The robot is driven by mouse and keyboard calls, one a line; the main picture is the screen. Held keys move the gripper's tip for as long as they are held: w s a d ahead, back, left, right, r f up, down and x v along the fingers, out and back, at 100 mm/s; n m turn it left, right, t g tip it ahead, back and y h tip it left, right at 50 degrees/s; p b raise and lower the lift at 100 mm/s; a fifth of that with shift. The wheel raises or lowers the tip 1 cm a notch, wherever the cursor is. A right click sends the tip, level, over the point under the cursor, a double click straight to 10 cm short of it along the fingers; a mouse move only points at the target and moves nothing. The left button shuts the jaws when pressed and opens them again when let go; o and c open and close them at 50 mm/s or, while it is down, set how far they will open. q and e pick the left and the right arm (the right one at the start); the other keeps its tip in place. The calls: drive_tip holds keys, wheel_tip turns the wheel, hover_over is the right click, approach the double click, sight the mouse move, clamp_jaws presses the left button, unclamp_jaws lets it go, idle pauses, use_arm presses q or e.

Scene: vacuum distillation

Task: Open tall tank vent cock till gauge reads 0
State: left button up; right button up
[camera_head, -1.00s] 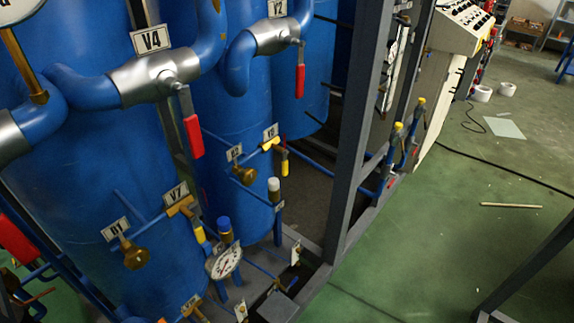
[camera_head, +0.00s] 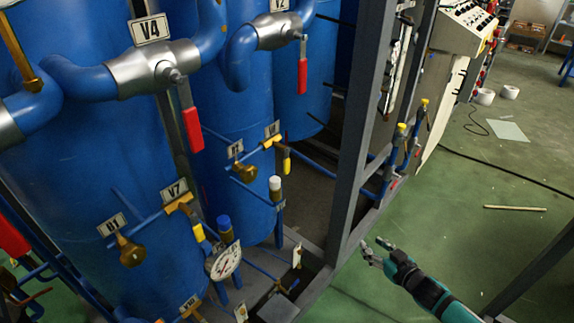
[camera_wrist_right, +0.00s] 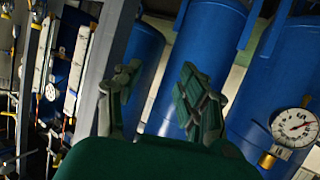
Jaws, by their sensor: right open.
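Tall blue tanks (camera_head: 75,150) fill the left of the head view. A small brass-handled cock with a yellow grip, tagged V7 (camera_head: 178,205), sits on the left tank; a similar yellow-gripped cock (camera_head: 284,160) is on the tank behind it. I cannot tell which one is the vent cock. A round white gauge (camera_head: 223,262) stands low between the tanks; its reading is too small to tell. Another gauge (camera_wrist_right: 293,127) shows in the right wrist view. My right gripper (camera_head: 374,250) is open and empty, right of the frame post, apart from the cocks. My left gripper is not in view.
A grey steel post (camera_head: 352,140) stands between my right gripper and the tanks. Red-handled valves V4 (camera_head: 192,128) and V2 (camera_head: 302,75) hang from thick pipes. A control panel (camera_head: 462,25) is at the back. The green floor (camera_head: 440,215) at right is mostly clear.

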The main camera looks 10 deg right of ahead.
drive_tip(key=w+a+r+n+t+y, duration=0.1)
drive_tip(key=a+r+y, duration=0.2)
drive_tip(key=r, duration=0.5)
drive_tip(key=w+a+r+n+y, duration=0.15)
drive_tip(key=a+r, duration=0.25)
drive_tip(key=r, duration=0.4)
drive_tip(key=n+y, duration=0.2)
drive_tip(key=y, duration=0.2)
approach(288, 163)
drive_tip(key=p+x, duration=0.3)
drive_tip(key=x, duration=0.7)
drive_tip(key=shift+w+a+p, duration=0.15)
drive_tip(key=shift+w+p, duration=0.15)
drive_tip(key=shift+p, duration=0.1)
clamp_jaws()
